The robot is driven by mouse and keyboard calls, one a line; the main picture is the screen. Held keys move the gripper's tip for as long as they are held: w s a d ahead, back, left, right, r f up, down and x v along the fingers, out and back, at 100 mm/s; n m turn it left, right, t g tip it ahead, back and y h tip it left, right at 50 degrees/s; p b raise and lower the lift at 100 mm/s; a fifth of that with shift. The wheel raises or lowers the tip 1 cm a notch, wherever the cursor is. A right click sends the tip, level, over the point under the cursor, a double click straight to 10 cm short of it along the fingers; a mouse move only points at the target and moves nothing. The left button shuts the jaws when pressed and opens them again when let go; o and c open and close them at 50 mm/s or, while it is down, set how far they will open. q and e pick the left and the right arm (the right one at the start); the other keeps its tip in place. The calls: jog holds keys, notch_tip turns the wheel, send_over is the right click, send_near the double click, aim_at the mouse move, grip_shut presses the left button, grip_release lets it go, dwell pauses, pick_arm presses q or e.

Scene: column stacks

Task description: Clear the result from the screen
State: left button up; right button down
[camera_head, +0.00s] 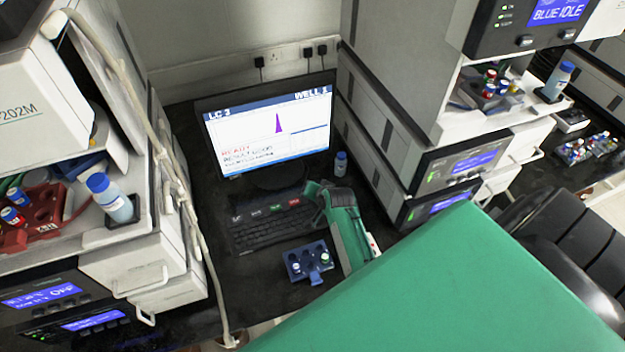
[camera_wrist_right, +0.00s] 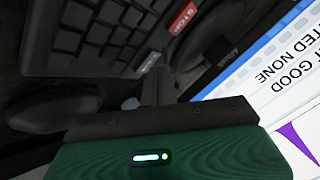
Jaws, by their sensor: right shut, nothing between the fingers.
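The monitor (camera_head: 270,118) stands at the back of the black bench and is lit. In the right wrist view part of the screen (camera_wrist_right: 280,85) reads "GOOD" and "NONE". The keyboard (camera_head: 262,232) lies in front of it. A red key (camera_head: 294,202) is at its upper right and also shows in the wrist view (camera_wrist_right: 181,17). My right gripper (camera_head: 318,200) is shut and empty, at the keyboard's right end close to the red key; contact cannot be told. My left gripper is out of view.
A blue vial rack (camera_head: 308,262) sits before the keyboard. A small blue-capped bottle (camera_head: 341,163) stands right of the monitor. Instrument stacks flank the bench, with a bottle (camera_head: 112,200) and red rack (camera_head: 38,215) on the left one. A pale tube hangs left of the monitor.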

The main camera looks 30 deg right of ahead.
jog(key=shift+f, duration=0.45)
dwell(0.6)
jog(key=shift+r+p, duration=0.9)
notch_tip(320, 180, up, 5)
jog(key=p, duration=0.5)
dwell(0.4)
dwell(0.5)
